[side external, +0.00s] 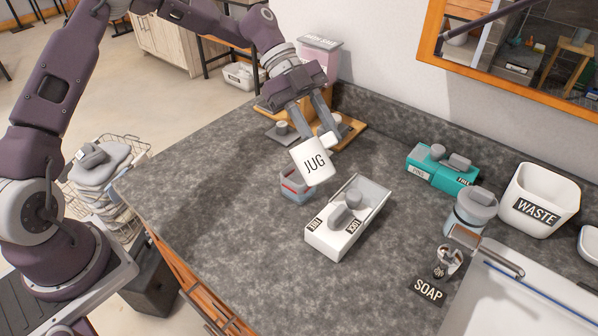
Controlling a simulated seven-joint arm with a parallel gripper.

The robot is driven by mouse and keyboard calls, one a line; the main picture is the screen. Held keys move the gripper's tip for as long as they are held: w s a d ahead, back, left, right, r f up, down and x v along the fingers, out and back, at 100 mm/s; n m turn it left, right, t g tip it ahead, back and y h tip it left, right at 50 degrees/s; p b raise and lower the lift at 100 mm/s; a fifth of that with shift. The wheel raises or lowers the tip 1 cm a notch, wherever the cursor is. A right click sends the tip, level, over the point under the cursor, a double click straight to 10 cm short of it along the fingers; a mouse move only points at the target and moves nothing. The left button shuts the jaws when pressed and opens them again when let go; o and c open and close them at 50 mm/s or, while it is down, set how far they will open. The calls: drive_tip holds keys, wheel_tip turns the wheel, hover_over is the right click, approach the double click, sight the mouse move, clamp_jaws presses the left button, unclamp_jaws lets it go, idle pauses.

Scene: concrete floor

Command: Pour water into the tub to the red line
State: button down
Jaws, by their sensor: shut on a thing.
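My gripper (312,118) is shut on the white jug (314,162), which carries the word JUG. The jug is held above the counter and is tilted to the left. A small grey-blue tub (297,194) with a red line on its wall stands on the counter just below and left of the jug. The jug hides part of the tub's right side. Whether water is flowing or how full the tub is, I cannot tell.
A white box with grey lumps (331,237) stands right of the tub. Behind are a teal box (433,177), a white WASTE bin (518,205) and a wooden stand (350,131). The sink (500,305) is at the lower right. The counter's left and front are clear.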

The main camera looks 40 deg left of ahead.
sight(335, 143)
drive_tip(key=shift+w+a+f+g+h, duration=0.1)
drive_tip(key=shift+a+f+g+h, duration=0.1)
drive_tip(key=shift+f+h, duration=0.4)
drive_tip(key=shift+a+f+g+h, duration=0.1)
drive_tip(key=shift+a+f+h, duration=0.2)
drive_tip(key=shift+h, duration=0.5)
idle(2.7)
drive_tip(key=shift+d, duration=0.15)
